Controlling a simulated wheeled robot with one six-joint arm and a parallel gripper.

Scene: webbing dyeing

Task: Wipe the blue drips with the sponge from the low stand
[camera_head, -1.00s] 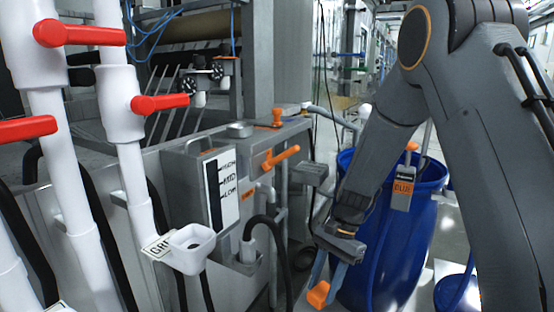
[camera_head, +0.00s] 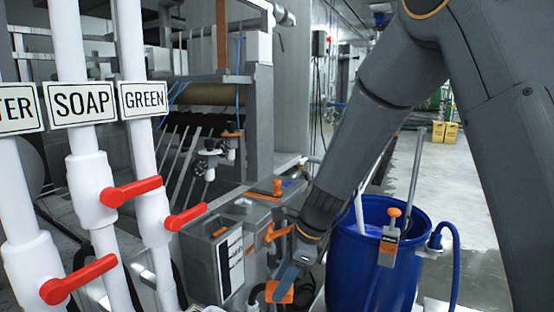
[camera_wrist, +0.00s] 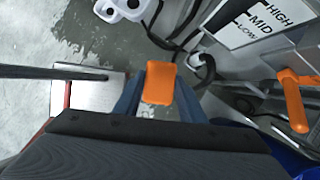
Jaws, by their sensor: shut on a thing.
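An orange sponge (camera_wrist: 158,83) is held between the two blue-grey fingers of my gripper (camera_wrist: 158,95) in the wrist view. In the head view my gripper (camera_head: 284,281) points down in front of the grey tank, with the orange sponge (camera_head: 279,292) at its tip. The sponge appears to be in the air, apart from any surface. A small bluish patch (camera_head: 291,185) shows on the tank's top ledge; I cannot tell whether it is the drips. A metal plate (camera_wrist: 88,98) lies low at left in the wrist view; I cannot tell whether it is the low stand.
White pipes with red valve handles (camera_head: 133,191) stand at left, labelled SOAP and GREEN. The grey tank (camera_head: 206,262) has an orange handle (camera_head: 277,232). A blue barrel (camera_head: 352,265) stands close right of my gripper. Open floor (camera_head: 455,190) lies behind it.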

